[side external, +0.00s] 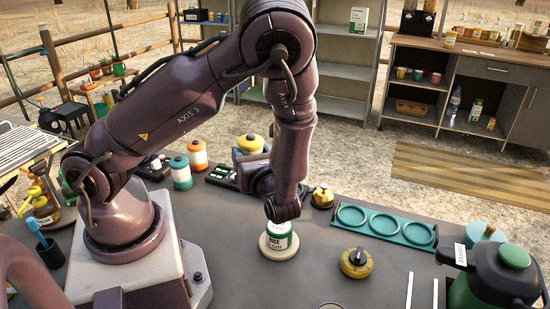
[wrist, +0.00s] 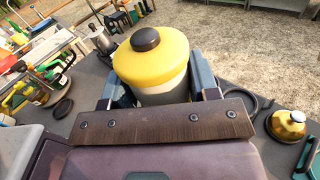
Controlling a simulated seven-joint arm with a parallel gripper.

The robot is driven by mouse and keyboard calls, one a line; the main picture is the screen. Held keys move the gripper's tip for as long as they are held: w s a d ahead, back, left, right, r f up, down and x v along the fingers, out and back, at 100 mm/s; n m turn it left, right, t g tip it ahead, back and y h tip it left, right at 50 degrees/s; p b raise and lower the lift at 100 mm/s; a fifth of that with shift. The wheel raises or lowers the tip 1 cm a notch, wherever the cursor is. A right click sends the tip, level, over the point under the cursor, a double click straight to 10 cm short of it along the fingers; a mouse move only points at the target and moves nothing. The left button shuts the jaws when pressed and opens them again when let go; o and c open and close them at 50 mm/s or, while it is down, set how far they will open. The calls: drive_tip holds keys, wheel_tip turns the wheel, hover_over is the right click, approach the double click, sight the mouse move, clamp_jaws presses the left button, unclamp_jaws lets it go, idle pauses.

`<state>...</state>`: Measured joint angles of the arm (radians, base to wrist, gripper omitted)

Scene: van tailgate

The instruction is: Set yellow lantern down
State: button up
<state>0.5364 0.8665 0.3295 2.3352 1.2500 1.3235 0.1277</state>
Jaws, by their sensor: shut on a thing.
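The yellow lantern (side external: 250,143) has a yellow top, a dark knob and a pale body. In the wrist view the lantern (wrist: 152,58) stands roughly upright between my two fingers. My gripper (side external: 246,160) is shut on it at the body, on the far side of my forearm in the side view; it also shows in the wrist view (wrist: 160,94). The lantern's lower part is hidden by the gripper. I cannot tell whether its base touches the table.
Orange-topped (side external: 197,154) and teal-topped (side external: 180,172) canisters stand left of the lantern. A rice tin (side external: 279,240) stands in front. A teal three-ring tray (side external: 382,227) and small yellow-brass items (side external: 356,263) lie to the right. Bare tabletop (side external: 320,240) shows between them.

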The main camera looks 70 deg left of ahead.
drive_tip(key=shift+s+d+r, duration=0.2)
drive_tip(key=shift+s, duration=0.2)
drive_tip(key=shift+w+d+f, duration=0.1)
drive_tip(key=w+d+f+m+t+h, duration=0.1)
drive_tip(key=w+d+m+t+h, duration=0.55)
drive_tip(key=w+d+t, duration=0.35)
drive_tip(key=w+d+m+t+h, duration=0.5)
drive_tip(key=w+d+m+t, duration=0.2)
drive_tip(key=w, duration=0.4)
drive_tip(key=shift+y, duration=0.25)
drive_tip(key=w+f, duration=0.3)
drive_tip(key=w, duration=0.1)
drive_tip(key=w+d+f, duration=0.1)
drive_tip(key=w+f, duration=0.2)
drive_tip(key=w, duration=0.1)
drive_tip(key=w+f, duration=0.3)
drive_tip(key=w, duration=0.2)
drive_tip(key=shift+d, duration=0.35)
drive_tip(key=shift+w+f, duration=0.55)
drive_tip(key=shift+f, duration=0.05)
drive_tip(key=shift+d+f, duration=0.1)
drive_tip(key=shift+f, duration=1.3)
drive_tip(key=shift+f, duration=0.1)
